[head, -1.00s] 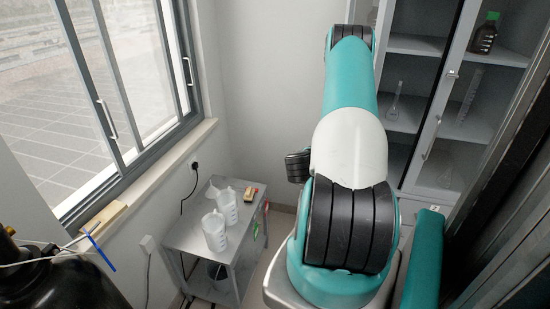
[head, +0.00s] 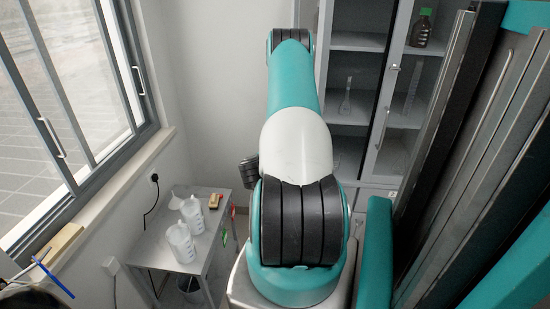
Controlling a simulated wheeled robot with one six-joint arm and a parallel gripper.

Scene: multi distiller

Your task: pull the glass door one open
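A grey cabinet with glass doors stands at the back right, partly behind my arm. A tall grey-framed glass door (head: 387,110) shows there with a silver handle (head: 383,128). A dark vertical strip runs along its left side. Shelves and a glass flask (head: 345,97) show to the left of that strip. I cannot tell which door is door one, or whether the framed door is fully shut. My teal and white arm reaches forward toward the cabinet. My gripper is out of sight, so its contact with any handle is hidden.
A metal cart (head: 205,245) with white plastic jugs (head: 180,243) stands to the left of my arm. A window (head: 80,95) fills the left wall. A brown bottle with a green cap (head: 421,28) stands on a cabinet shelf.

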